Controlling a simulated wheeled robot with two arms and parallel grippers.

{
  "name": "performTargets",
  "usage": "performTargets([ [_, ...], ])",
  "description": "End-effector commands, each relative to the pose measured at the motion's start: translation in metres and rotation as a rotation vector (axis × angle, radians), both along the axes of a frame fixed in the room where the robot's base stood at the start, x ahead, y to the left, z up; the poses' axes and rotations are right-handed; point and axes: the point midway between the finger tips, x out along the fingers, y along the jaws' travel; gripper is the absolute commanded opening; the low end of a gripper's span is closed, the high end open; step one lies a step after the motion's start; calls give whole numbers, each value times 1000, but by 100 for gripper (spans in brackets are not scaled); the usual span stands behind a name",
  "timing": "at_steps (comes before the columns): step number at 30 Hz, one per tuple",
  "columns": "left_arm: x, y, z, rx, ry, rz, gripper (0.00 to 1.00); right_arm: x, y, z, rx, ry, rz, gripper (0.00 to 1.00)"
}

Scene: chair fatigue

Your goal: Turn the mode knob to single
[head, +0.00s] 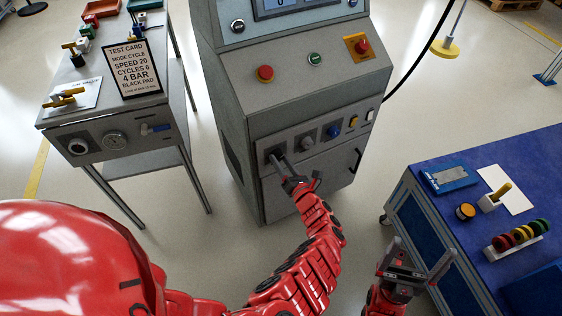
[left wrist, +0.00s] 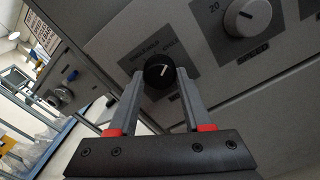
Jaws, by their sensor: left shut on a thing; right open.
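The mode knob (left wrist: 158,72) is a black round knob with a white pointer line on the machine's front panel. In the left wrist view its plate has small print, with "CYCLE" partly readable, and the pointer leans up and to the right. My left gripper (left wrist: 160,88) is shut on the knob, one finger on each side. In the head view my left gripper (head: 276,160) reaches the far left of the control row and hides most of the knob. My right gripper (head: 420,258) is open and empty, low at the right, away from the panel.
A grey speed knob (left wrist: 240,18) sits right of the mode knob. A blue knob (head: 333,131) and small switches continue the row. Red stop buttons (head: 265,73) are above. A test card (head: 131,68) reads "MODE CYCLE". A blue workbench (head: 450,215) stands at right.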

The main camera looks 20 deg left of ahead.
Motion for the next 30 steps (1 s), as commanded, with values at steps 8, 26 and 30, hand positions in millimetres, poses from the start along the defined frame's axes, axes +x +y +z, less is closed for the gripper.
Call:
performTargets([
  [8, 0, 0, 0, -4, -3, -1, 0, 0, 0, 0, 0, 0, 0, 100],
  [26, 0, 0, -2, -249, -256, -1, 0, 0, 0, 9, 0, 0, 0, 100],
  [30, 0, 0, -4, -343, -350, 0, 0, 0, 0, 5, 0, 0, 0, 100],
])
